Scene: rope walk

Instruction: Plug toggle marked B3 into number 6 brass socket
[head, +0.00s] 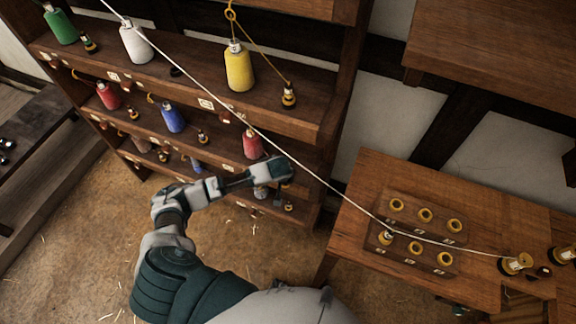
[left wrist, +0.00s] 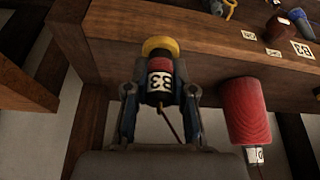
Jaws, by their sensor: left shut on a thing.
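My left gripper (head: 284,170) is in front of the shelf rack in the head view. In the left wrist view the left gripper (left wrist: 160,92) is shut on a dark toggle (left wrist: 159,68) with a brass-yellow end, a red band and a white label that seems to read B3. I cannot make out this toggle in the head view. A socket board (head: 430,236) with two rows of brass sockets lies on the wooden table to the right, apart from the gripper. The front-left socket (head: 386,238) has a toggle in it; the others look empty. Their number labels are too small to read. My right gripper is not in view.
The shelf rack (head: 190,90) holds coloured spools and small toggles; a red spool (left wrist: 246,112) is beside the gripper. A white cord (head: 290,155) runs diagonally across to the table (head: 350,240) and on to a brass fitting (head: 515,264). A wooden top (head: 500,50) overhangs at upper right.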

